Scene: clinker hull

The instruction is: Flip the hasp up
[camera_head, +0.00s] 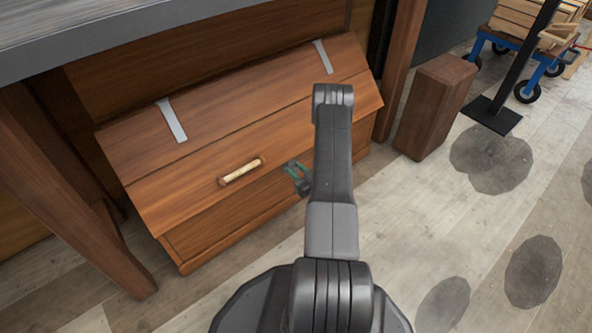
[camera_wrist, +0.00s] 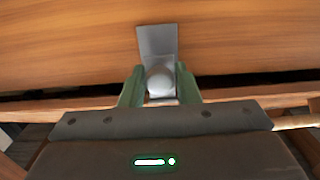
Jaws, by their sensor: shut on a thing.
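The hasp (camera_wrist: 157,42) is a grey metal plate on the front of the wooden chest (camera_head: 205,193). In the wrist view it runs down from the wood to a rounded knob between my fingers. My gripper (camera_wrist: 160,88) has two green fingers, one on each side of the lower part of the hasp, and is shut on it. In the head view my gripper (camera_head: 297,176) shows as a small green and dark shape at the chest's front, beside my arm. The hasp is hidden there by my arm and gripper.
The chest has a sloped lid with two pale metal straps (camera_head: 171,121) and a light wooden handle (camera_head: 241,171). A grey tabletop (camera_head: 110,35) overhangs it at upper left. A wooden block (camera_head: 436,107) stands to the right. The floor at right is open, with dark patches.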

